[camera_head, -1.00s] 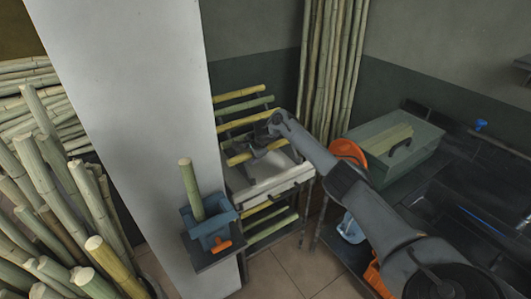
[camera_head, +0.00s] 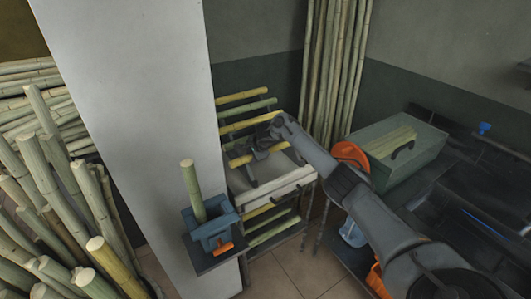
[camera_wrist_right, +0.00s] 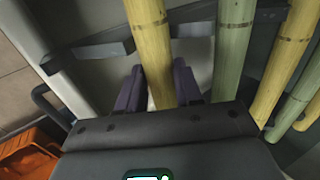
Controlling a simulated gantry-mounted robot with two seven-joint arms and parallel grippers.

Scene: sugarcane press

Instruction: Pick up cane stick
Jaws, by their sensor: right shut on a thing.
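A yellow cane stick (camera_head: 239,161) lies across the lowest upper rung of the rack in the head view. My right gripper (camera_head: 262,150) reaches it from the right and is shut on it near its middle. In the right wrist view, the same yellow stick (camera_wrist_right: 148,40) runs between the two dark fingers of my right gripper (camera_wrist_right: 159,70). The stick still appears to be at the rack's arms. The gripper hides part of the stick in the head view. My left gripper is not in view.
Other green and yellow sticks (camera_head: 248,107) lie on the rack above. A blue holder (camera_head: 211,232) with an upright cane stands at the front left, beside a pale pillar (camera_head: 135,110). A transparent box (camera_head: 405,165) sits on the right bench. Tall canes lean behind.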

